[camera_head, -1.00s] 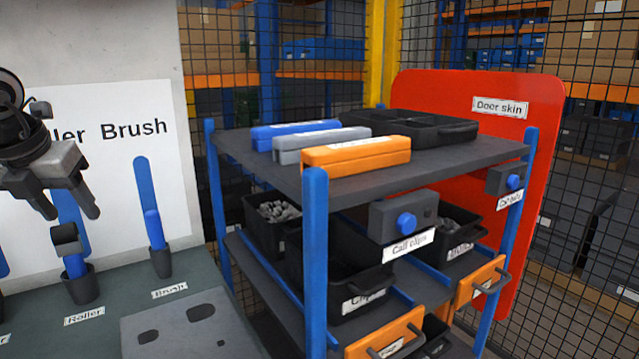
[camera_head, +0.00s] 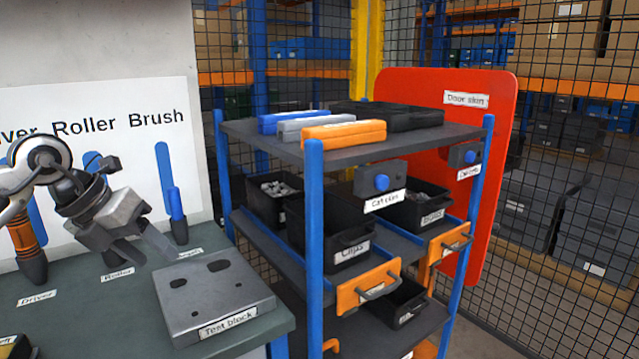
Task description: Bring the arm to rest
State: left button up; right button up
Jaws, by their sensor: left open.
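My left gripper (camera_head: 150,243) hangs over the bench, its arm coming in from the left edge. Its two grey fingers are apart, with nothing seen between them. It is in front of the roller holder and just left of the grey test block (camera_head: 215,290); I cannot tell how high above the bench it is. The arm hides part of the tools behind it. My right gripper is not in view.
An orange-handled driver (camera_head: 26,235) and a blue brush (camera_head: 176,215) stand in holders on the bench (camera_head: 85,320). To the right is a blue-posted rack (camera_head: 314,230) with black bins, orange drawers and cases on top. A red door skin (camera_head: 490,150) stands behind it.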

pick_arm(q)
jog(key=s+d+f+n+t+h, duration=0.25)
jog(key=d+h, duration=0.25)
jog(key=d, duration=0.3)
jog(key=s+d+f+n+t+h, duration=0.1)
jog(key=d+n+h, duration=0.25)
jog(key=d, duration=0.35)
jog(key=s+d+f+n+t+h, duration=0.1)
jog(key=s+d+f+n+h, duration=0.1)
jog(key=d+h, duration=0.5)
jog(key=s+a+f+n+t+y, duration=0.2)
jog(key=a+f+n+t+y, duration=0.2)
jog(key=f+n+t+y, duration=1.05)
jog(key=s+a+f+n+g+y, duration=0.1)
jog(key=s+f+n+g+y, duration=0.1)
jog(key=s+f+n+g, duration=0.9)
jog(key=shift+s+a+g, duration=0.15)
jog(key=shift+a+g, duration=0.25)
jog(key=shift+g, duration=0.2)
jog(key=shift+n, duration=0.25)
